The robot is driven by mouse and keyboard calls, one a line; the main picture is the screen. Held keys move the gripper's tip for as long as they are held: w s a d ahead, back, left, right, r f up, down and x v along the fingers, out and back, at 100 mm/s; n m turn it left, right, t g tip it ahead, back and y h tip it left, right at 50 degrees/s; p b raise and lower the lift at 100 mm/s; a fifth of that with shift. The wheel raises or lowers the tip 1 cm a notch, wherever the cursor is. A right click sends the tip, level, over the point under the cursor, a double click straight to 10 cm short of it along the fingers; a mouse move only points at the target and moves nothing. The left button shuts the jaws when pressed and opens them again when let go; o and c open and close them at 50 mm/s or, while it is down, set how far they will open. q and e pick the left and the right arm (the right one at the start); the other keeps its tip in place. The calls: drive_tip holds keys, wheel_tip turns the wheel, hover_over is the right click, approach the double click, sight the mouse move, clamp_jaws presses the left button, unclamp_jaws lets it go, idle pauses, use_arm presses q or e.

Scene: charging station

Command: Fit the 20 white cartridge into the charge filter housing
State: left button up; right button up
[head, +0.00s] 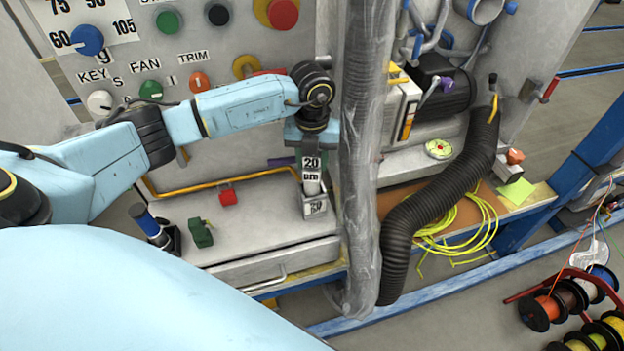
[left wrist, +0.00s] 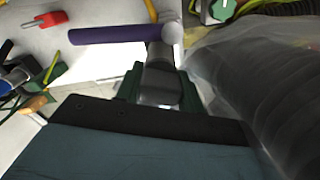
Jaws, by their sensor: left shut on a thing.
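The white cartridge (head: 311,176), marked "20", is upright in the grasp of my left gripper (head: 312,150), which points down over the bench. It also shows in the left wrist view (left wrist: 160,82) between the green fingers. A small light box, the housing (head: 316,208), also marked "20", is directly below it on the bench. The cartridge's lower end is at the housing's opening; I cannot tell how far inside it is. My right gripper is not in view.
A tall translucent wrapped column (head: 362,150) stands just right of the gripper. A black corrugated hose (head: 440,190) and yellow cable (head: 465,228) lie farther right. A purple bar (left wrist: 115,35) is close by. The knob panel (head: 215,50) is behind my arm.

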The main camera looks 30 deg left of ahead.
sight(312, 180)
use_arm(q)
wheel_tip(312, 180, down, 3)
drive_tip(key=shift+r, duration=0.15)
wheel_tip(312, 180, down, 4)
drive_tip(key=shift+f+b, duration=0.15)
drive_tip(key=shift+b, duration=0.2)
drive_tip(key=shift+f, duration=0.1)
drive_tip(key=o, duration=1)
